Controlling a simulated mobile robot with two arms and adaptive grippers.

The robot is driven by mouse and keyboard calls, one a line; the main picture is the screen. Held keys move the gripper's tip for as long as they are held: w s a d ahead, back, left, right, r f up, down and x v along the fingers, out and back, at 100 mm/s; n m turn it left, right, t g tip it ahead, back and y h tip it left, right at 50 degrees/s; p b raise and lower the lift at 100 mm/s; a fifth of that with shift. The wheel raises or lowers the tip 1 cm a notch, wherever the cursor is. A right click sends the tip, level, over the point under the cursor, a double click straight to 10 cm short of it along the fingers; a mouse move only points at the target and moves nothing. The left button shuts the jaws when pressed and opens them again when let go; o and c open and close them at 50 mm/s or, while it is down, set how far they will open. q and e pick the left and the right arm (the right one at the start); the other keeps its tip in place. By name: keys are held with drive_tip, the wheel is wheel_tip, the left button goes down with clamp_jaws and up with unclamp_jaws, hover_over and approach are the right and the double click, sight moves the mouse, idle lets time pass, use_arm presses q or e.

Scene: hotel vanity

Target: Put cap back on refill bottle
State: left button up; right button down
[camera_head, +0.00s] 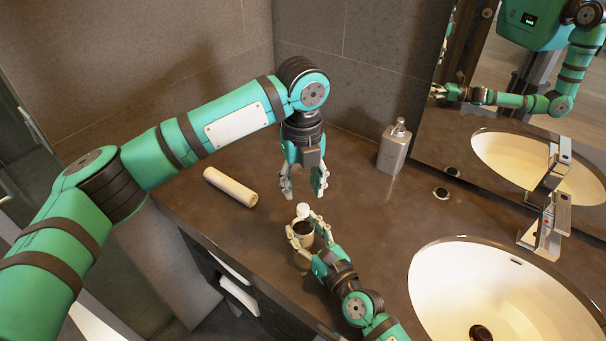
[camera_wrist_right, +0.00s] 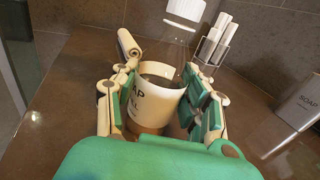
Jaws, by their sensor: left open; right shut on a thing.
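The refill bottle stands upright on the counter, with a clear upper part and a pale label; the label shows in the right wrist view (camera_wrist_right: 158,102) and its dark contents show in the head view (camera_head: 302,228). My right gripper (camera_head: 306,236) is shut around its body from the near side. The white cap (camera_head: 303,210) is at the top of the bottle; it also shows at the top edge of the right wrist view (camera_wrist_right: 186,9). I cannot tell whether it is seated fully. My left gripper (camera_head: 303,194) is open and empty, pointing down just above the cap.
A rolled towel (camera_head: 230,187) lies left on the dark counter (camera_head: 365,222). A grey soap dispenser (camera_head: 394,147) stands at the back right by the mirror. The sink (camera_head: 500,295) and faucet (camera_head: 543,235) are at the right. A holder of white sticks (camera_wrist_right: 215,45) shows in the right wrist view.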

use_arm(q)
drive_tip(key=n, duration=0.7)
drive_tip(key=shift+r, duration=0.2)
drive_tip(key=n, duration=0.4)
drive_tip(key=shift+r, duration=0.15)
drive_tip(key=n, duration=0.4)
drive_tip(key=shift+r+n, duration=0.15)
drive_tip(key=shift+n, duration=0.15)
drive_tip(key=n, duration=0.4)
drive_tip(key=shift+r, duration=0.1)
drive_tip(key=n, duration=0.4)
drive_tip(key=shift+r+n, duration=0.15)
drive_tip(key=shift+n, duration=0.15)
drive_tip(key=n, duration=0.4)
drive_tip(key=shift+r+n, duration=0.15)
drive_tip(key=shift+n, duration=0.15)
drive_tip(key=n, duration=0.4)
drive_tip(key=shift+r, duration=0.1)
drive_tip(key=n, duration=0.5)
drive_tip(key=shift+r+n, duration=0.15)
drive_tip(key=shift+n, duration=0.25)
